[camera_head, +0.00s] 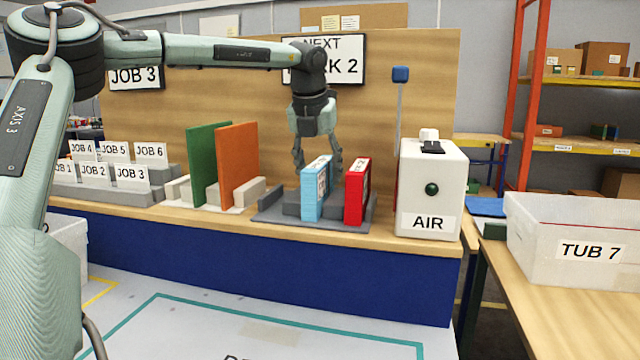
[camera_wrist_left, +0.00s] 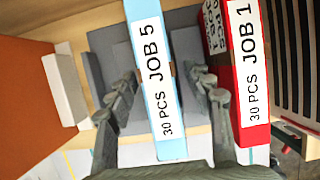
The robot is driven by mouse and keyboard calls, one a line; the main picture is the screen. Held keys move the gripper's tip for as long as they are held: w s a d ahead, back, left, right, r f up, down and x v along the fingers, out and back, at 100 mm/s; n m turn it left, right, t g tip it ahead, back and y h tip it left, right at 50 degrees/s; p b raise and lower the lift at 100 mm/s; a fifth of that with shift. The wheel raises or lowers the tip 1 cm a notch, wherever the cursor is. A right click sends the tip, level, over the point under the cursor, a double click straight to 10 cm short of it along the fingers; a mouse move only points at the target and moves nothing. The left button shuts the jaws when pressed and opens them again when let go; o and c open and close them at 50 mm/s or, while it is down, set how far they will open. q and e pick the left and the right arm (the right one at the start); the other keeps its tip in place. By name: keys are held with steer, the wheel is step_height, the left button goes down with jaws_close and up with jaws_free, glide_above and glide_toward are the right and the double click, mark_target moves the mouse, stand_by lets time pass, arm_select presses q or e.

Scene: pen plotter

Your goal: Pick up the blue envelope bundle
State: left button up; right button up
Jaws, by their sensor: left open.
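The blue envelope bundle (camera_head: 316,190) stands upright in a grey rack (camera_head: 272,213) on the bench. In the left wrist view its light blue edge (camera_wrist_left: 155,80) carries a label reading "JOB 5" and "30 PCS". My left gripper (camera_head: 318,172) is open above and around the top of the bundle, pointing down. In the left wrist view my left gripper's fingers (camera_wrist_left: 160,85) lie on either side of the blue bundle, with gaps showing. A red bundle (camera_head: 357,190) labelled "JOB 1" (camera_wrist_left: 247,75) stands close to the right finger. My right gripper is not in view.
Green (camera_head: 205,165) and orange (camera_head: 238,165) panels stand left of the rack. A white AIR box (camera_head: 430,185) stands to the right. Job-labelled slots (camera_head: 105,190) are at the far left. TUB 7 (camera_head: 570,235) sits on a right-hand table. A wooden board (camera_head: 420,90) rises behind.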

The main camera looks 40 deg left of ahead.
arm_select(q)
steer(key=shift+w+a+f, duration=0.15)
steer(key=shift+w+f, duration=0.05)
steer(key=shift+f, duration=0.2)
jaws_close()
steer(key=shift+r, duration=0.1)
